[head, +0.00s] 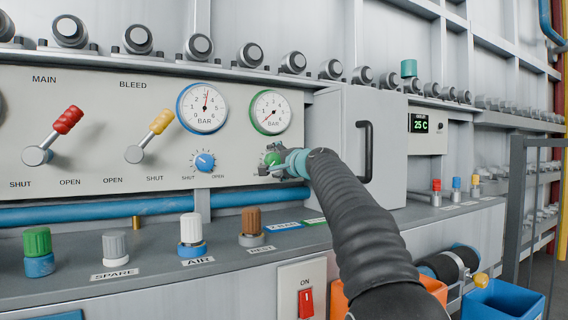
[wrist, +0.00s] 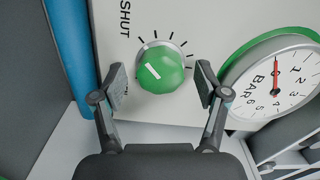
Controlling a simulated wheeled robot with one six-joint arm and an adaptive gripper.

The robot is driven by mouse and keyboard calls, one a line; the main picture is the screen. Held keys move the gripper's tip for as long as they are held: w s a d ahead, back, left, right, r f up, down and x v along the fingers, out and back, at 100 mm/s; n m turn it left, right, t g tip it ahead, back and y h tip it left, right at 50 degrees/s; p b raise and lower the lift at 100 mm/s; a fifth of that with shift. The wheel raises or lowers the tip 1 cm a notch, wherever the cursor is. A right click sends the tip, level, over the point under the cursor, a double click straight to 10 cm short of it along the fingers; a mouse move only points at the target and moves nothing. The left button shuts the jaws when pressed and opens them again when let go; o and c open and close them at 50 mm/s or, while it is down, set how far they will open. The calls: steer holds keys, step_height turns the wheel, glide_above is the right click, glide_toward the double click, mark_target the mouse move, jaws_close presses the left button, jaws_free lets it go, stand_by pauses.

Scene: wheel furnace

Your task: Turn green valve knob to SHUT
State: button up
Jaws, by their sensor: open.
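The green valve knob (wrist: 166,72) is round, with a white mark on the left part of its face in the wrist view. Tick marks ring its upper side, and the word SHUT (wrist: 125,18) is printed to its upper left. My gripper (wrist: 160,83) is open, with one finger on each side of the knob and visible gaps to it. In the head view, my gripper (head: 283,163) is at the panel below the green-rimmed gauge (head: 270,112), partly covering the knob (head: 272,159).
A blue knob (head: 204,161) sits to the left under the blue-rimmed gauge (head: 202,108). A cabinet with a black handle (head: 365,151) stands close on the right. A shelf with white (head: 191,229) and brown (head: 253,221) knobs lies below, and a blue pipe (head: 100,211) runs behind it.

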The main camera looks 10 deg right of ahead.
steer(key=v, duration=1.1)
steer(key=shift+s, duration=0.3)
steer(key=s+a+f+n+g+h+p, duration=0.1)
steer(key=s+a+f+n+g+p, duration=0.2)
steer(key=s+f, duration=0.45)
steer(key=s+a+f+n+g+p, duration=0.25)
steer(key=s+a+f, duration=0.2)
steer(key=s, duration=0.65)
steer(key=s+d+f+n+g+h+p, duration=0.1)
steer(key=s+d+f+n+g+h, duration=0.1)
steer(key=s+f, duration=0.7)
steer(key=s+d+f+n+g+h+p, duration=0.2)
steer(key=s+f+n+g, duration=0.2)
steer(key=s+f, duration=0.6)
steer(key=s, duration=0.4)
steer(key=shift+s+f+h+p, duration=0.15)
steer(key=shift+f+h+p, duration=0.1)
steer(key=shift+h+p, duration=0.05)
steer(key=shift+d+n, duration=0.15)
steer(key=shift+n, duration=0.1)
